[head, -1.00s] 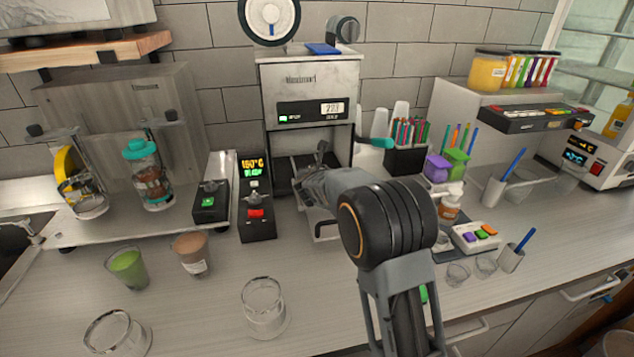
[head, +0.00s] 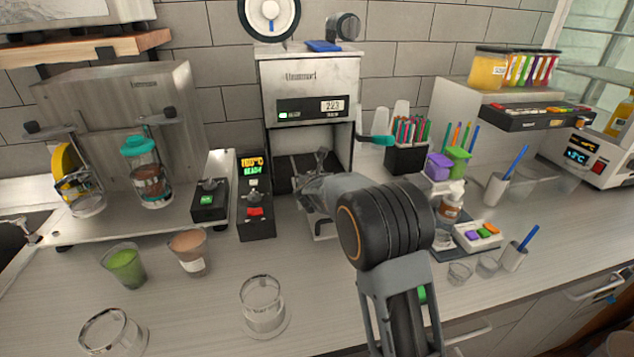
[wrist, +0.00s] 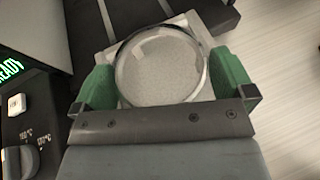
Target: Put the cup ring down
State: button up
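The cup ring (wrist: 119,76) is a round, clear-walled ring in the wrist view, with a grey speckled surface showing through it. The green fingers of my gripper (wrist: 164,85) lie along its left and right sides and appear to touch it. A pale square plate (wrist: 104,56) shows behind the ring; I cannot tell if the ring rests on it. In the head view my arm reaches to the front of the cup sealer (head: 308,80), over its pulled-out tray (head: 322,229). My arm hides the ring and fingertips there.
A black control box (head: 256,225) with a lit display stands close left of the tray. A green drink cup (head: 125,268), a brown drink cup (head: 190,252) and two clear vessels stand on the front left counter. A straw holder (head: 406,160) stands right of the sealer.

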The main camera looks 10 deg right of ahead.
jog(key=shift+r+p, duration=0.55)
jog(key=shift+p, duration=0.1)
jog(key=b+v, duration=0.1)
jog(key=v, duration=1)
jog(key=shift+f+b, duration=0.2)
jog(key=shift+b, duration=0.1)
jog(key=shift+s+a+r, duration=0.15)
jog(key=shift+s, duration=0.15)
jog(key=s+a+r+n+g+y, duration=0.25)
jog(key=s+n+y, duration=0.65)
jog(key=n, duration=1.3)
jog(key=s+d+f+n+g+h, duration=0.2)
jog(key=s+d+f+n+g, duration=0.1)
jog(key=s+n, duration=0.6)
jog(key=s+d+f+n+g+h, duration=0.2)
jog(key=s+f+n+g+h, duration=0.1)
jog(key=s+n, duration=0.5)
jog(key=shift+s+d+f+n, duration=0.2)
jog(key=shift+s+d+n, duration=0.2)
jog(key=shift+s, duration=0.7)
